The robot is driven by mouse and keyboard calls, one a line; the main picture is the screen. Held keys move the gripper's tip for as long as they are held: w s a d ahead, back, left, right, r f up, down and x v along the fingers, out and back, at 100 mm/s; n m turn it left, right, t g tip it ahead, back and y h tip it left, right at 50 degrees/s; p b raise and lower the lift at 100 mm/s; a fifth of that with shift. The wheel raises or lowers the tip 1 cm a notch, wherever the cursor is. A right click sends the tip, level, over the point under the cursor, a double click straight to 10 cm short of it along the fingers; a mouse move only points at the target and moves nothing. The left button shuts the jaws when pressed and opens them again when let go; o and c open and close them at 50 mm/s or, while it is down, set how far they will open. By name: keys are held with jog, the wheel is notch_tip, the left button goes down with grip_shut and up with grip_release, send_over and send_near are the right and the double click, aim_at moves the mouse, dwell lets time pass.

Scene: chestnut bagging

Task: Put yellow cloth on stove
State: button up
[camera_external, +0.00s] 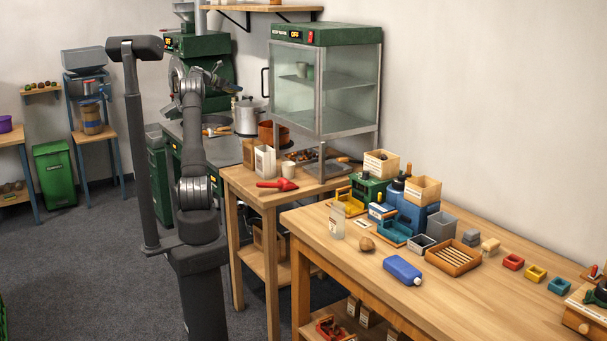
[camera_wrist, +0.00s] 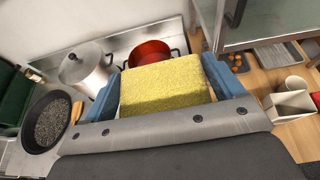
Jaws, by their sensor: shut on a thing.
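The yellow cloth (camera_wrist: 163,84) is a thick, rough-textured block between the blue fingers of my gripper (camera_wrist: 162,90) in the wrist view. My gripper is shut on it and holds it in front of the stovetop. The stove (camera_external: 226,151) appears to be the grey-topped unit behind the wooden tables in the external view. A silver lidded pot (camera_wrist: 84,66) and a red pot (camera_wrist: 150,51) stand on it, beyond the cloth. In the external view, my gripper (camera_external: 232,87) is above the stove; the cloth cannot be made out there. Whether the cloth touches the stove is unclear.
A dark pan (camera_wrist: 45,122) with grey contents lies left of the cloth. A glass cabinet (camera_external: 322,85) stands right of the stove. A white container (camera_wrist: 288,105) and a cup (camera_external: 288,168) stand on the wooden table nearby.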

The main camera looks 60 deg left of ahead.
jog(key=s+a+f, duration=0.4)
jog(key=s+f, duration=0.3)
jog(key=f, duration=0.4)
jog(key=s+a+f, duration=0.4)
jog(key=s+f, duration=0.4)
jog(key=f, duration=0.2)
jog(key=s+a+f, duration=0.4)
jog(key=s+f, duration=0.3)
jog(key=f, duration=0.4)
send_over(218, 154)
jog(key=shift+a+r, duration=0.15)
jog(key=shift+a, duration=0.1)
jog(key=shift+w, duration=0.15)
jog(key=shift+f, duration=1.75)
jog(key=shift+f, duration=0.2)
jog(key=o, duration=0.8)
jog(key=shift+r, duration=0.1)
